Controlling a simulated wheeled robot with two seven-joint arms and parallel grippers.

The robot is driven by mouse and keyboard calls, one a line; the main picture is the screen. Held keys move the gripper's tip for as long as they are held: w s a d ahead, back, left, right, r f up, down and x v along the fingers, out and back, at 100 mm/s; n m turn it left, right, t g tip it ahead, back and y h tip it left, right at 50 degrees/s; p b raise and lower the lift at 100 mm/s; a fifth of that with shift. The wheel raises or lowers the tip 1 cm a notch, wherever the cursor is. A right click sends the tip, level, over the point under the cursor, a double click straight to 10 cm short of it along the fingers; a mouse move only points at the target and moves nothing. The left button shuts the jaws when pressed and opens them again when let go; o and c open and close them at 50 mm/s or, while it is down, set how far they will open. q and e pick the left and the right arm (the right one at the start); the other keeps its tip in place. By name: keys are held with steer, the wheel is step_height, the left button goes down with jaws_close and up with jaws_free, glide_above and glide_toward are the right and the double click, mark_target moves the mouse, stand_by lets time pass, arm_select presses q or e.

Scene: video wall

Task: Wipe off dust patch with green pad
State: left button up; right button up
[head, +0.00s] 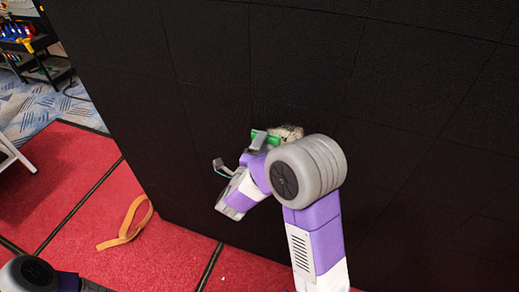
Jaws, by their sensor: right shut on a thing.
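The dust patch (291,132) is a pale, beige-grey smudge on the black wall in the middle of the head view. My right gripper (262,141) is shut on the green pad (272,137). The pad is at the left side of the patch, close to the wall; I cannot tell whether it touches the wall. My right arm hides the lower part of the patch and some of the pad. Part of my left arm shows at the bottom left corner, but its gripper is out of view.
The black panelled video wall (420,90) fills most of the view. A red platform (170,255) lies at its foot, with an orange strap (127,224) on it. A dark cart (38,45) with colourful items and blue patterned carpet (50,105) are at the upper left.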

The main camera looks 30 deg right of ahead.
mark_target(276, 138)
steer(key=shift+p+x, duration=0.3)
steer(key=shift+x, duration=0.65)
stand_by(0.5)
steer(key=shift+s+d+r+p, duration=0.1)
steer(key=shift+s+d+p, duration=0.4)
steer(key=shift+s+d, duration=0.6)
steer(key=shift+s+d+p, duration=1.1)
steer(key=shift+s+d, duration=1.7)
steer(key=shift+s, duration=0.7)
steer(key=shift+w+a+p, duration=0.7)
steer(key=shift+w+a, duration=0.65)
steer(key=shift+w, duration=0.2)
steer(key=shift+w+a+p, duration=0.7)
steer(key=shift+w+a, duration=0.65)
steer(key=shift+w, duration=0.25)
